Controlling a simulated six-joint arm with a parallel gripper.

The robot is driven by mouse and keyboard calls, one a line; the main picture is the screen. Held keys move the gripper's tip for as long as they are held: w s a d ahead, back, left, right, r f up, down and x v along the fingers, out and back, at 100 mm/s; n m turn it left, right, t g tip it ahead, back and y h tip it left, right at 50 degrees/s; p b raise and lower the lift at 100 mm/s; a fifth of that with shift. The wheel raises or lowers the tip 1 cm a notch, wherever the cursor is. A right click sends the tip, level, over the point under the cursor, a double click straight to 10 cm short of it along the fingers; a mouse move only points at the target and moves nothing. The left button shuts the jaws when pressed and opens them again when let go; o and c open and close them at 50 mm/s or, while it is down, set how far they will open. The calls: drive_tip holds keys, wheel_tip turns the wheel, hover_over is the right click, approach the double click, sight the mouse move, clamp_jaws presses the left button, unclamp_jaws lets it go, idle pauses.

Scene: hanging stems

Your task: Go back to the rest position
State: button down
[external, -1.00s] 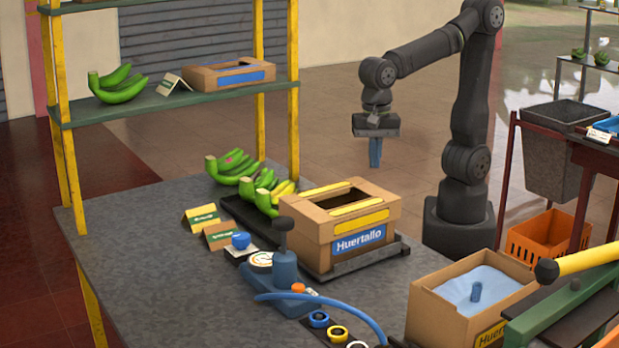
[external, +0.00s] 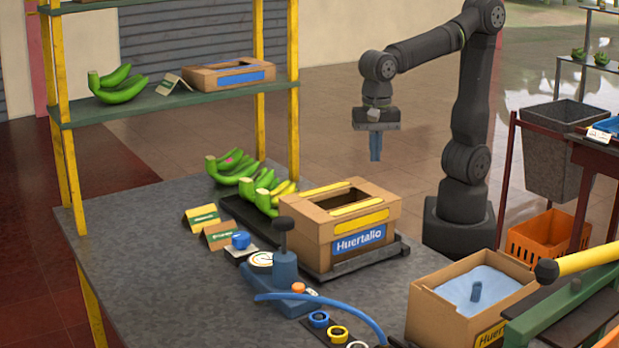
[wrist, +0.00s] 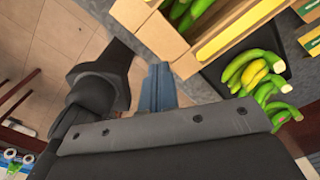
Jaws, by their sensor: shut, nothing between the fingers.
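My gripper (external: 375,148) hangs pointing down in the external view, in the air behind the Huertallo box and left of my arm's column. Its blue fingers are together with nothing between them. In the wrist view the blue fingers (wrist: 158,88) are also together, over the tiled floor beside the box. My arm is bent, with its forearm reaching left from the upper joint.
The Huertallo box (external: 310,236) stands on the grey table (external: 150,240) with green bananas (external: 236,170) beside it. A shelf (external: 190,102) rises at left. A second box (external: 430,309) with a blue lining stands at lower right. Open floor surrounds my gripper.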

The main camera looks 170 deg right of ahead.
sight(376, 188)
wheel_tip(376, 188, down, 6)
drive_tip(key=shift+f, duration=0.1)
idle(0.6)
drive_tip(key=shift+a+n, duration=0.3)
drive_tip(key=shift+n, duration=0.1)
drive_tip(key=s+a+f+n+t+h, duration=0.1)
drive_tip(key=s+a+n, duration=0.3)
drive_tip(key=a+n, duration=0.4)
drive_tip(key=s+a+f+n+t+h, duration=0.1)
drive_tip(key=s+a+n+t, duration=0.3)
drive_tip(key=n, duration=1.5)
drive_tip(key=a+f, duration=0.1)
drive_tip(key=a, duration=0.3)
drive_tip(key=shift+s+a+f, duration=0.15)
drive_tip(key=shift+a+f, duration=0.15)
drive_tip(key=shift+a, duration=0.05)
